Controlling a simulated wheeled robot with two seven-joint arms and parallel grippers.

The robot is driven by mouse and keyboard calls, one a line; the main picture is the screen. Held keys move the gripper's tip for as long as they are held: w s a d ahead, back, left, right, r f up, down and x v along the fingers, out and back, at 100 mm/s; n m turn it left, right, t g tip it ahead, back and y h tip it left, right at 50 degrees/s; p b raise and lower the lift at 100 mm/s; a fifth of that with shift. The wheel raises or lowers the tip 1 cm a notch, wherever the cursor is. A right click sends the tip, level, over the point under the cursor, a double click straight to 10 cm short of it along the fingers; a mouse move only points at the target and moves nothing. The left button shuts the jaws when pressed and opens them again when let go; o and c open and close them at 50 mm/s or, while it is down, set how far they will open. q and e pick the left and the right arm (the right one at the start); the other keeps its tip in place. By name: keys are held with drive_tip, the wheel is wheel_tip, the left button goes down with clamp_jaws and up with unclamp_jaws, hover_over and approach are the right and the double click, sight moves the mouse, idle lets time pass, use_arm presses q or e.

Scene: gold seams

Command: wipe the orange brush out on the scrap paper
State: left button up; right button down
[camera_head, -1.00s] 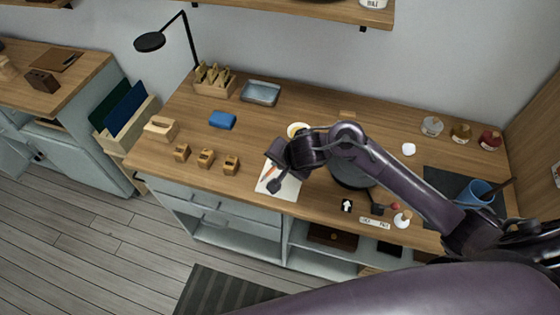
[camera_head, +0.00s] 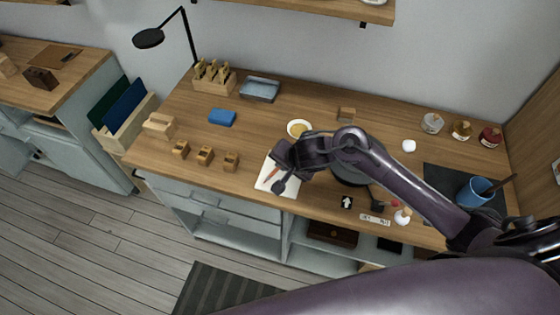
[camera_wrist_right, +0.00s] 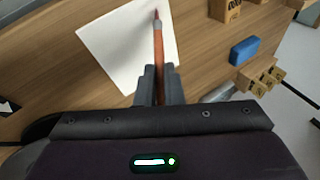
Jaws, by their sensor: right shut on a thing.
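My right gripper (camera_wrist_right: 158,85) is shut on the orange brush (camera_wrist_right: 158,48), whose handle runs out from between the fingers to a dark reddish tip. In the head view the brush (camera_head: 272,173) shows as a small orange stroke beside my gripper. The white scrap paper (camera_wrist_right: 115,45) lies flat under the brush, and its visible part in the head view (camera_head: 291,188) is near the counter's front edge. The brush tip appears over the paper near its edge; I cannot tell whether it touches. My left gripper is not in view.
A small bowl with yellow contents (camera_head: 299,128) stands behind the paper. Several wooden blocks (camera_head: 205,155) and a blue block (camera_head: 222,118) sit to the left. A blue cup (camera_head: 474,192) and jars (camera_head: 461,130) stand at right. The left-back counter has free room.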

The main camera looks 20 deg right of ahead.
drive_tip(key=shift+s+d+p, duration=1.8)
drive_tip(key=shift+s+d, duration=0.6)
drive_tip(key=shift+d, duration=1.05)
drive_tip(key=shift+w+a+p, duration=0.4)
drive_tip(key=shift+w+a, duration=0.25)
drive_tip(key=shift+a, duration=0.3)
drive_tip(key=shift+w+a+p, duration=0.4)
drive_tip(key=shift+w+a, duration=0.2)
drive_tip(key=shift+a, duration=0.3)
drive_tip(key=shift+w+a, duration=0.75)
drive_tip(key=shift+a, duration=0.35)
drive_tip(key=shift+w+a, duration=0.7)
drive_tip(key=shift+a, duration=0.35)
drive_tip(key=shift+p, duration=0.3)
drive_tip(key=shift+s+d+p, duration=0.5)
drive_tip(key=shift+s+d, duration=0.2)
drive_tip(key=shift+d, duration=0.35)
drive_tip(key=shift+s+d, duration=0.3)
drive_tip(key=shift+d, duration=0.4)
drive_tip(key=shift+s+d, duration=0.35)
drive_tip(key=shift+d, duration=0.3)
drive_tip(key=shift+s+d, duration=0.3)
drive_tip(key=shift+d, duration=0.4)
